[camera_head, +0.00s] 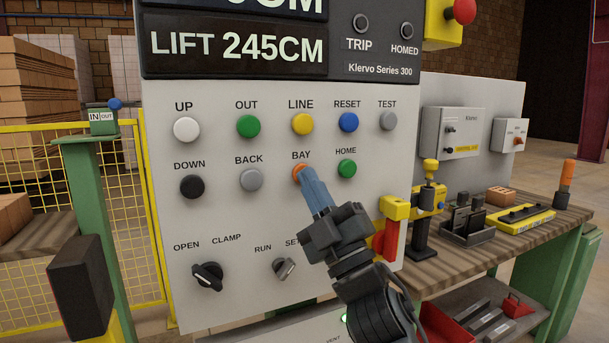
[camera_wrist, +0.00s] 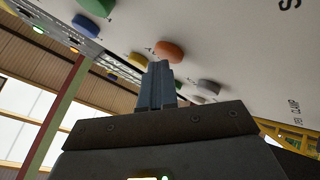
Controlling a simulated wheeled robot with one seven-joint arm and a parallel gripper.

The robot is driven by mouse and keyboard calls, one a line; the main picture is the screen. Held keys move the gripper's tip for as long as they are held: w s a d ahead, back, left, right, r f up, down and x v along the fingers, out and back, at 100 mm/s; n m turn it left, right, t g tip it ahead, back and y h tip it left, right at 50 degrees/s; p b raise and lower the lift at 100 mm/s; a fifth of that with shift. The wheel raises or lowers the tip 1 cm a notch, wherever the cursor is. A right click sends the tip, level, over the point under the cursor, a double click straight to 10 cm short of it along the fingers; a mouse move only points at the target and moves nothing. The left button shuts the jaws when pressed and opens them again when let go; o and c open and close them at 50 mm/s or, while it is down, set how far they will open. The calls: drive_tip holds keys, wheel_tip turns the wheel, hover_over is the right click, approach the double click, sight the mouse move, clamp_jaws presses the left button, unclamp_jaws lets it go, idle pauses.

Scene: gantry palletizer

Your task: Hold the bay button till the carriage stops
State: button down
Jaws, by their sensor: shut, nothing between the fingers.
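The bay button (camera_head: 299,171) is an orange round button under the label BAY on the white panel (camera_head: 220,225). My gripper (camera_head: 312,184) reaches up to it from the lower right, with its blue fingers shut and empty. The fingertips overlap the button's lower right part in the head view. In the wrist view the orange button (camera_wrist: 169,50) shows just beyond the fingertips (camera_wrist: 161,66). I cannot tell whether they touch it or whether it is pressed in. The carriage is not visible in either view. The display (camera_head: 235,47) reads LIFT 245CM; the line above is cut off.
Close around are the grey BACK button (camera_head: 251,180), green HOME button (camera_head: 347,168) and yellow LINE button (camera_head: 302,124). CLAMP (camera_head: 207,276) and RUN/SET (camera_head: 284,268) knobs sit below. A workbench (camera_head: 445,268) with tools stands right; a yellow mesh fence (camera_head: 50,165) stands left.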

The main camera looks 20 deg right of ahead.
drive_tip(key=shift+s+p, duration=0.3)
drive_tip(key=shift+s, duration=0.55)
drive_tip(key=s+p, duration=0.1)
drive_tip(key=s, duration=0.4)
idle(1.1)
